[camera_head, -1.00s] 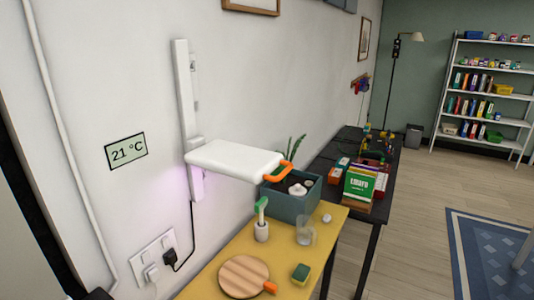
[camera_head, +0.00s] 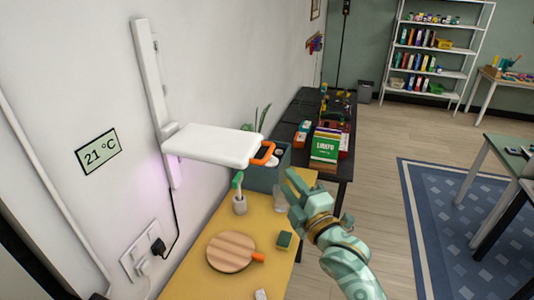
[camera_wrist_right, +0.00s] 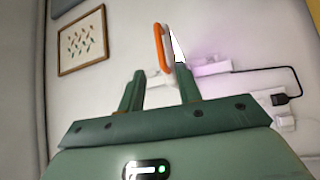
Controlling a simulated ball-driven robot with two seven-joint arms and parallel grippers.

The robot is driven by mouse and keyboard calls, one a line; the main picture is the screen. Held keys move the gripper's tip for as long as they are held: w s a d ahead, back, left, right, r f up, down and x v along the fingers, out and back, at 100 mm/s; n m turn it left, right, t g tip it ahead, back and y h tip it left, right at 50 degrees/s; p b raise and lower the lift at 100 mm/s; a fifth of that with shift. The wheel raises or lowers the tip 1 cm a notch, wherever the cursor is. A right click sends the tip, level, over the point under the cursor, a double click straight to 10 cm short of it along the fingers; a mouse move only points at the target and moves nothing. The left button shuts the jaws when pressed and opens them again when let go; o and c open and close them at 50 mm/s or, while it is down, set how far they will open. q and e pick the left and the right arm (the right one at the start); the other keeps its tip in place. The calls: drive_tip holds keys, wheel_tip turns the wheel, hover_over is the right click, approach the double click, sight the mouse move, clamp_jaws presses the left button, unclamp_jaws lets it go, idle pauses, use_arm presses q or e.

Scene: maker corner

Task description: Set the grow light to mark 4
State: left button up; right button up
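The grow light is a white panel (camera_head: 210,144) on a white wall rail (camera_head: 150,85), with an orange loop handle (camera_head: 264,153) at its outer end. A purple glow shows on the wall below it. Marks on the rail cannot be read. My right gripper (camera_head: 297,188) is to the right of and below the handle, apart from it, above the yellow table's right edge. In the right wrist view my right gripper (camera_wrist_right: 159,76) has its fingers apart with nothing held, and the orange handle (camera_wrist_right: 160,47) shows beyond them. My left gripper is out of view.
Under the light, the yellow table (camera_head: 195,270) holds a teal planter (camera_head: 263,178), a glass (camera_head: 279,200), a brush in a holder (camera_head: 239,204), a round wooden board (camera_head: 231,251) and a sponge (camera_head: 284,240). A black table (camera_head: 283,133) stands behind.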

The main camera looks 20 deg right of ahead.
sight(268, 153)
drive_tip(key=x, duration=1.1)
drive_tip(key=shift+w+a+f, duration=0.1)
drive_tip(key=shift+w+a, duration=0.1)
drive_tip(key=shift+w, duration=0.15)
clamp_jaws()
